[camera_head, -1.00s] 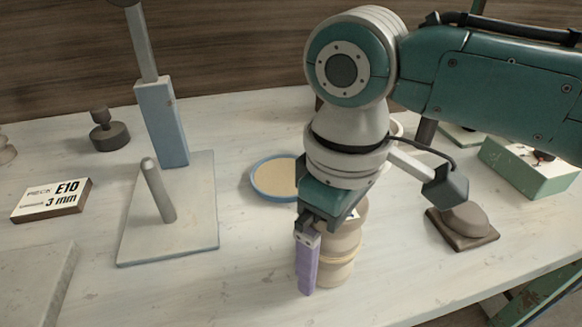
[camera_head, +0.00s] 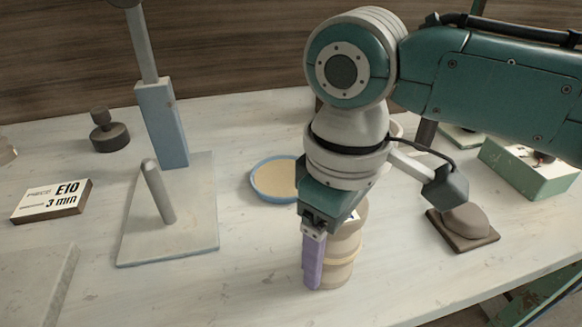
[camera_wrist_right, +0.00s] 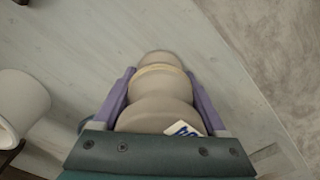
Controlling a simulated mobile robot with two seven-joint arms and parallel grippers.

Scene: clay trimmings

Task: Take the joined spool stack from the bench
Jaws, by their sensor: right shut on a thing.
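The joined spool stack (camera_head: 344,246) is a beige-grey pair of rounded spools with a yellowish band at the joint. It stands upright on the bench (camera_head: 250,285), partly hidden behind my right gripper. My right gripper (camera_head: 318,280) points down with its purple fingers on either side of the stack, shut on it. In the right wrist view the stack (camera_wrist_right: 158,90) lies between both purple fingers (camera_wrist_right: 160,97), with a white label with blue print near the palm. My left gripper is not in view.
A blue-rimmed dish (camera_head: 275,197) lies behind the stack. A grey plate with a slanted peg (camera_head: 160,195) and a labelled box (camera_head: 50,201) are to the left. A brown lump on a dark tile (camera_head: 463,222) and a green box (camera_head: 530,167) are to the right.

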